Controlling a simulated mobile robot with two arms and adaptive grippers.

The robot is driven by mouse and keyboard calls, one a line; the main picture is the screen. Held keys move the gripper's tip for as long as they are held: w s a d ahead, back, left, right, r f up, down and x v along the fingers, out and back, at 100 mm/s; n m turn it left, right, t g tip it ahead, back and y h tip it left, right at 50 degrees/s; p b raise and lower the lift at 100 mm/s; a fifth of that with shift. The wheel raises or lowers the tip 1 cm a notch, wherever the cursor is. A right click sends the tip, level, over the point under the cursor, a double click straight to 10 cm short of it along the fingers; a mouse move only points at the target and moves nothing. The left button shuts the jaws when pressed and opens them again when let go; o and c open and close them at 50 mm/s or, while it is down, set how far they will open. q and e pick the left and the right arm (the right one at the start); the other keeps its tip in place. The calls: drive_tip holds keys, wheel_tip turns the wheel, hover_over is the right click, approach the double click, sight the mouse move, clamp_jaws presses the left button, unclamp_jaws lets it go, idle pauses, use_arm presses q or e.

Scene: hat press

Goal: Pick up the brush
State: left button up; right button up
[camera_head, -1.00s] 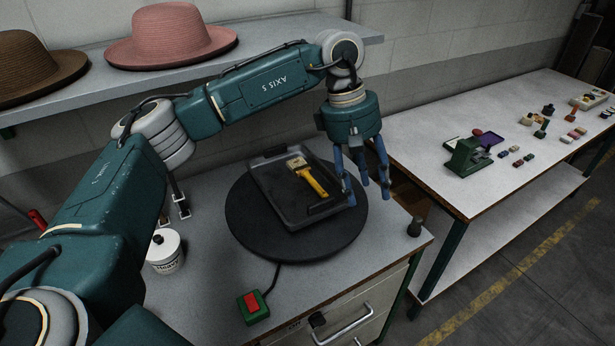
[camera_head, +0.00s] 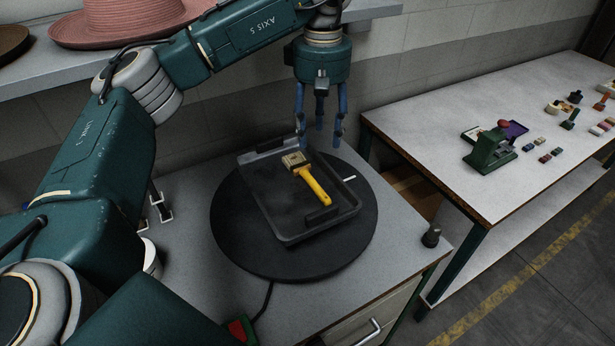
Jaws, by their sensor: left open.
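The brush (camera_head: 314,183) lies in a dark tray (camera_head: 275,227), with its yellow handle toward the lower right and its pale head toward the upper left. The tray rests on a round black turntable (camera_head: 346,253). My left gripper (camera_head: 319,140) points down above the far right edge of the tray, just beyond the brush. Its blue fingers are apart and hold nothing. The brush is not touched, as far as I can tell. My right gripper is not in view.
A pink hat (camera_head: 125,25) sits on the shelf (camera_head: 55,77) behind. A white tin is mostly hidden by my left arm. A red and green switch box (camera_head: 238,330) is at the front. A dark knob (camera_head: 431,236) stands at the right corner. Another table (camera_head: 440,115) holds stamps and small blocks.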

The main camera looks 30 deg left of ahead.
use_arm(q)
wheel_tip(320, 180, down, 3)
drive_tip(key=b, duration=0.2)
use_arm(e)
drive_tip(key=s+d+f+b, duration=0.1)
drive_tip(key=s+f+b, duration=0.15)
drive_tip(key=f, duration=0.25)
use_arm(q)
drive_tip(key=p, duration=0.2)
hover_over(319, 185)
drive_tip(key=f, duration=0.5)
drive_tip(key=shift+s, duration=0.25)
wheel_tip(319, 185, down, 2)
drive_tip(key=shift+w, duration=0.1)
drive_tip(key=shift+a+f+p, duration=0.1)
drive_tip(key=shift+f+p, duration=0.25)
drive_tip(key=shift+f, duration=0.25)
drive_tip(key=f+p, duration=0.1)
drive_tip(key=f, duration=0.1)
drive_tip(key=f+p, duration=0.1)
drive_tip(key=f, duration=0.1)
drive_tip(key=shift+w+f, duration=0.2)
drive_tip(key=shift+f, duration=0.1)
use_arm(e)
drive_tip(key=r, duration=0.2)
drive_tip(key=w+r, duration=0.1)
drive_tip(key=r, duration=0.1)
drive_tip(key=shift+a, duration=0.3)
